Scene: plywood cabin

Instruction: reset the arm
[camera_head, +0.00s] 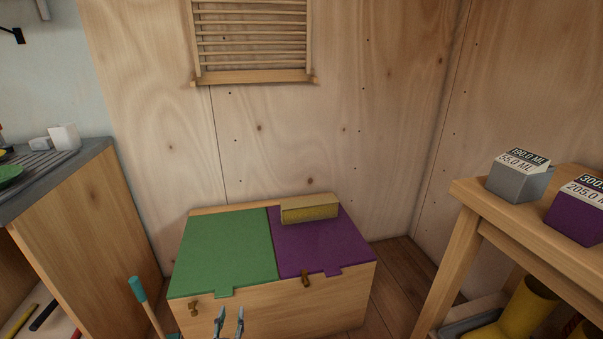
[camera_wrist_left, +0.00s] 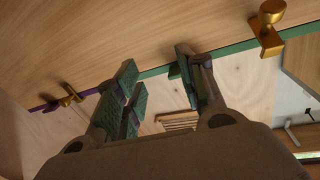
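My left gripper (camera_head: 229,323) shows at the bottom edge of the head view, in front of the wooden chest (camera_head: 315,308). Its two fingers stand apart with nothing between them. In the left wrist view the gripper (camera_wrist_left: 162,88) is also open and empty, with the chest's wooden front (camera_wrist_left: 150,30) and brass latches around it. The fingers look apart from the chest, though the exact distance is hard to tell. Most of the left arm is out of view. My right gripper is in neither view.
The chest has a green lid (camera_head: 225,250) and a purple lid (camera_head: 325,250), both closed. A yellow-fronted block (camera_head: 310,212) lies on the purple lid. A counter is left; a table (camera_head: 470,190) with boxes is right.

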